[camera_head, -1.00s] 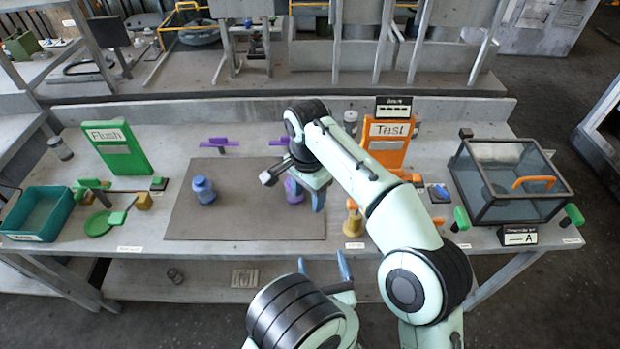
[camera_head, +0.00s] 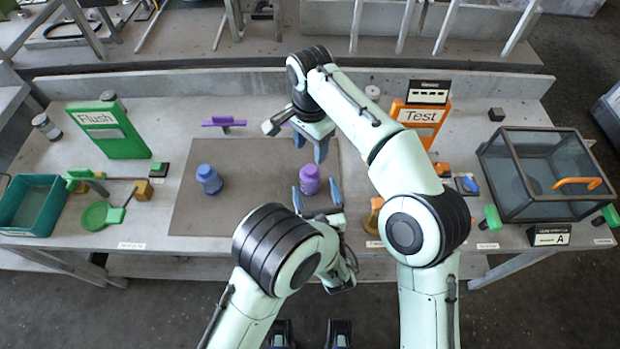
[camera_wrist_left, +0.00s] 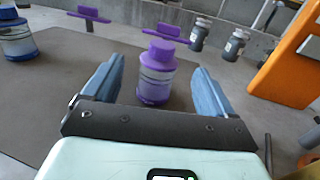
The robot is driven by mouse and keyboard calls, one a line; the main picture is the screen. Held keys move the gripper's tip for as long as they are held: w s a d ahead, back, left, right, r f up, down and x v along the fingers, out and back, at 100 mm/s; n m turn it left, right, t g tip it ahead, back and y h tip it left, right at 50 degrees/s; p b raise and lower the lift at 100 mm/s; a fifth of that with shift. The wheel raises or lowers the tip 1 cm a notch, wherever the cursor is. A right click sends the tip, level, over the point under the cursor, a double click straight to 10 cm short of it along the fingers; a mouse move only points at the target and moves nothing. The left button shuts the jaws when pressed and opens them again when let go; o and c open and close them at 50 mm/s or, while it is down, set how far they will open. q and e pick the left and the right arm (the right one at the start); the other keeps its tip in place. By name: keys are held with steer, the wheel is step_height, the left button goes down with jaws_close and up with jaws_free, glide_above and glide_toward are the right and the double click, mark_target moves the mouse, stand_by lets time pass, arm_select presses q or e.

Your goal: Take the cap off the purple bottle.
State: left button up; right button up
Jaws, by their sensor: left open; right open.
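The purple bottle (camera_head: 310,180) stands upright on the right part of the brown mat. In the left wrist view its purple cap (camera_wrist_left: 162,52) is on top, above a pale band. My left gripper (camera_head: 317,195) is open, low at the near side of the bottle. In the left wrist view its two blue fingers (camera_wrist_left: 158,88) lie to the left and right of the bottle, with gaps on both sides. My right gripper (camera_head: 310,146) is open and empty, pointing down above and behind the bottle.
A blue bottle (camera_head: 209,180) stands on the mat (camera_head: 255,185) to the left. A purple handled tool (camera_head: 223,123) is at the mat's far edge. A green Flush sign (camera_head: 108,130), an orange Test sign (camera_head: 421,118) and a clear case (camera_head: 545,175) stand around. The mat between the bottles is clear.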

mark_target(311, 177)
arm_select(q)
steer(key=x, duration=0.7)
steer(key=shift+w, duration=0.25)
steer(key=shift+c, duration=0.3)
steer(key=c, duration=1.5)
arm_select(e)
steer(key=shift+c, duration=0.3)
arm_select(q)
jaws_close()
arm_select(e)
steer(key=shift+c, duration=0.8)
steer(key=m, duration=0.4)
steer(key=shift+f+m, duration=0.1)
steer(key=shift+m, duration=0.2)
steer(key=m, duration=0.4)
steer(key=shift+f, duration=3.9)
